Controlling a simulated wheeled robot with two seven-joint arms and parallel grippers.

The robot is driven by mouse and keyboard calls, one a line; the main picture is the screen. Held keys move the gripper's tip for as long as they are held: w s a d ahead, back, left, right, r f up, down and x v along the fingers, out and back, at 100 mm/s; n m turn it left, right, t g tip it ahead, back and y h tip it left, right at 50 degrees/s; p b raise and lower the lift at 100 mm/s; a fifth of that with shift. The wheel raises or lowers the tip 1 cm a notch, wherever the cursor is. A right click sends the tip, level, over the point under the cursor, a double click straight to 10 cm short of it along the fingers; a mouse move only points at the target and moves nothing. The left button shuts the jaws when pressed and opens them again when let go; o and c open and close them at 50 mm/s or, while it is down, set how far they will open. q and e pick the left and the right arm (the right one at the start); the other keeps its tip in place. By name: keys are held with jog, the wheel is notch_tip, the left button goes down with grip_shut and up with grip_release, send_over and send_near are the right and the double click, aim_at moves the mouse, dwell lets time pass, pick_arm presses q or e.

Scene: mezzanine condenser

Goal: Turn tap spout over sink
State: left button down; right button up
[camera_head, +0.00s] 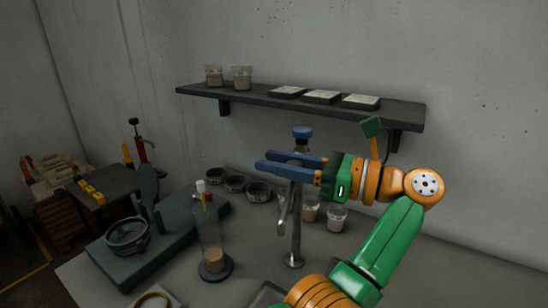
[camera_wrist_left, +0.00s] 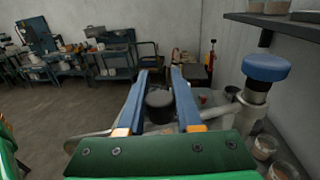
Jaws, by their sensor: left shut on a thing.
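The tap has a blue knob (camera_head: 302,132) on top of an upright steel column (camera_head: 295,235) on the bench. Its thin spout (camera_head: 281,226) hangs down just left of the column in the head view. My left gripper (camera_head: 263,161) lies level across the column's upper part, blue fingers pointing left. In the left wrist view, its fingers (camera_wrist_left: 160,72) flank a dark round piece (camera_wrist_left: 160,101). A metal pipe (camera_wrist_left: 222,113) runs there from below the blue knob (camera_wrist_left: 265,68). The gripper is shut on the spout, though its fingers hide the contact. A sink-like edge (camera_head: 265,296) shows at the bottom, partly hidden by my arm.
A bottle on a round base (camera_head: 213,240) stands left of the tap. A wall shelf (camera_head: 300,104) hangs above.

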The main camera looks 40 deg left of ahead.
dwell(0.5)
pick_arm(q)
jog(key=c, duration=0.6)
grip_release()
